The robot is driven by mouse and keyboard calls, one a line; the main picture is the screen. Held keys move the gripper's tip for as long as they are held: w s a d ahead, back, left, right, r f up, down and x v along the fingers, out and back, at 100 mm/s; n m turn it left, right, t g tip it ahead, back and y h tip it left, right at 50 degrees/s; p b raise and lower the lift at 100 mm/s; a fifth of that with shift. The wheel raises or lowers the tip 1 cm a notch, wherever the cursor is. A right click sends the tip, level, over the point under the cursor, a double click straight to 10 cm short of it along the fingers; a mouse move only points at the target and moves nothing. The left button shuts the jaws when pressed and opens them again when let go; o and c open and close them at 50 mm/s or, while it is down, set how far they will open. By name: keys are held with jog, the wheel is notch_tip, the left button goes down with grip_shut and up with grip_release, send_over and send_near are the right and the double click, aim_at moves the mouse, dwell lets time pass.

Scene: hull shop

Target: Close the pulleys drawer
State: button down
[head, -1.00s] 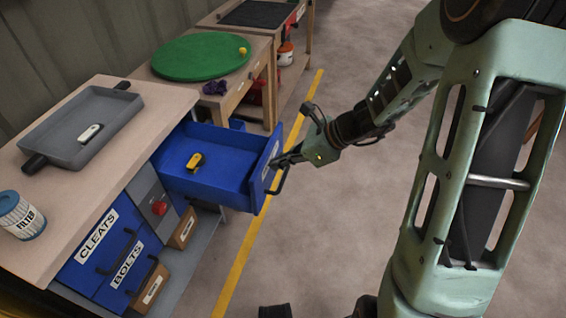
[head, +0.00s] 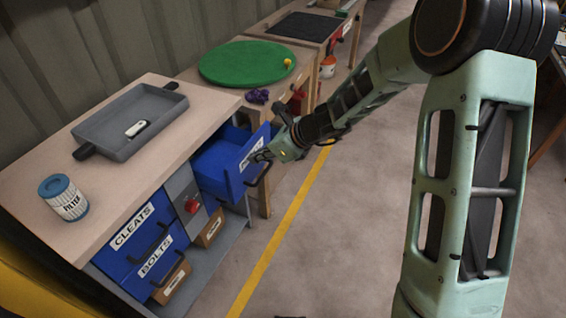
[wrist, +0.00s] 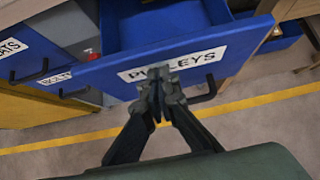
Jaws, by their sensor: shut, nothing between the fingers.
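The blue pulleys drawer (head: 224,163) is partly open, jutting out from the right part of the wooden workbench. In the wrist view its front panel (wrist: 108,78) carries a white PULLEYS label. My gripper (head: 266,155) is shut and empty. In the wrist view my shut fingertips (wrist: 159,75) lie over the label, at or very near the drawer front; exact contact is hard to tell. The dark drawer handle (wrist: 205,90) shows just right of the fingertips.
The cleats (head: 134,236) and bolts (head: 156,267) drawers are shut at left. A red knob (head: 192,205) sits between them and the pulleys drawer. On the bench are a grey tray (head: 105,137) and a filter can (head: 64,198). Free floor (head: 330,240) lies to the right.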

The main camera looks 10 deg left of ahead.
jog(key=w+a+p, duration=0.4)
jog(key=a, duration=0.8)
jog(key=shift+w+a+r, duration=0.15)
jog(key=shift+w+a, duration=0.15)
jog(key=shift+a, duration=0.05)
jog(key=shift+a+r, duration=0.1)
